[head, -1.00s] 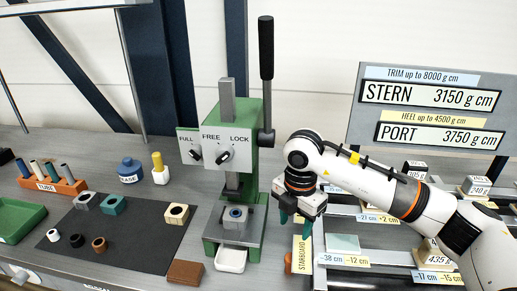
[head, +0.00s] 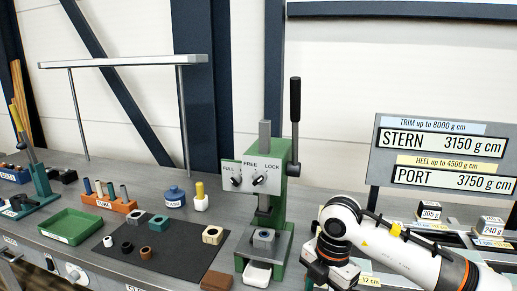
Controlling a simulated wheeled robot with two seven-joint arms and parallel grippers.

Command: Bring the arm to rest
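My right arm comes in from the lower right, and its gripper (head: 330,278) hangs low at the bottom edge, just right of the green press (head: 275,210). The fingertips are hidden or cut off, so I cannot tell whether it is open or shut. No held thing shows. My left arm and gripper are not in view.
A dark mat (head: 170,262) with several small parts, an orange tube rack (head: 112,205) and a green tray (head: 70,226) lie left. The display board (head: 440,205) stands behind my arm.

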